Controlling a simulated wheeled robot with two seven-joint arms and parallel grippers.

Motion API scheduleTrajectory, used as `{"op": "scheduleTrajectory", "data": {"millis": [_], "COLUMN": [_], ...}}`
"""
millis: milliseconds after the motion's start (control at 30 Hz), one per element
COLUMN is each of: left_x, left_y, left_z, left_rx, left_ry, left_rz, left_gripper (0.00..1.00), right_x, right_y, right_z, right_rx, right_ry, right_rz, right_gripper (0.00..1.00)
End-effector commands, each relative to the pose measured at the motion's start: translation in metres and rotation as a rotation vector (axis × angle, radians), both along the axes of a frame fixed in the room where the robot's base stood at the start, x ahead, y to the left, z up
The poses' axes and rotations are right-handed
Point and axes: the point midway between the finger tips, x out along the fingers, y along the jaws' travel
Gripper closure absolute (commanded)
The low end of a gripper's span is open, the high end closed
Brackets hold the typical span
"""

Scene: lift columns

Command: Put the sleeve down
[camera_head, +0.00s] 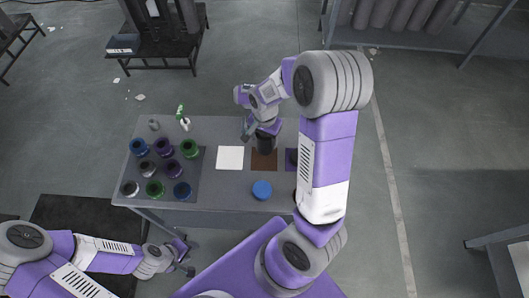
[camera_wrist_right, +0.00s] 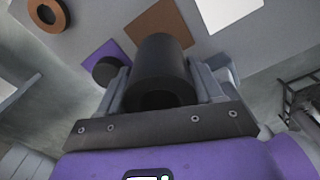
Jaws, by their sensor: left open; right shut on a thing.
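The black sleeve (camera_wrist_right: 164,60) is a dark hollow cylinder between the fingers of my right gripper (camera_wrist_right: 165,88), which is shut on it. In the head view the sleeve (camera_head: 265,141) is over or at the brown square (camera_head: 264,161) on the table; I cannot tell whether it touches. In the right wrist view the brown square (camera_wrist_right: 157,22) shows beyond the sleeve. My left gripper (camera_head: 184,257) is open and empty, low in front of the table's left part.
The grey table (camera_head: 225,191) also bears a white square (camera_head: 230,158), a purple square (camera_head: 291,156), a blue round piece (camera_head: 262,190) and a dark mat (camera_head: 205,180) with several coloured rings. Bare table lies around the white square.

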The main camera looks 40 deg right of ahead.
Motion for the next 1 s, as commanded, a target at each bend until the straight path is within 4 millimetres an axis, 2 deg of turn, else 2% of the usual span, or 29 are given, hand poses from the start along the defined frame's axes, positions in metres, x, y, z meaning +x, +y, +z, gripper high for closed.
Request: {"op": "scheduleTrajectory", "data": {"millis": [33,100,367,600,1000], "left_x": [0.0,0.0,0.0,0.0,0.0], "left_y": [0.0,0.0,0.0,0.0,0.0], "left_z": [-0.004,-0.006,-0.009,-0.015,-0.018], "left_rx": [0.0,0.0,0.0,0.0,0.0], "left_ry": [0.0,0.0,0.0,0.0,0.0], "left_rz": [0.0,0.0,0.0,0.0,0.0], "left_gripper": [0.57,0.57,0.57,0.57,0.57], "right_x": [-0.001,0.0,0.0,0.0,0.001], "right_y": [0.0,0.0,0.001,0.001,0.001], "right_z": [-0.013,-0.025,-0.044,-0.075,-0.08], "right_rx": [0.0,0.0,0.0,0.0,0.0], "right_ry": [0.004,0.004,0.001,0.001,-0.001], "right_rz": [0.001,0.002,0.004,0.006,0.006], "right_gripper": [0.71,0.71,0.71,0.71,0.71]}}
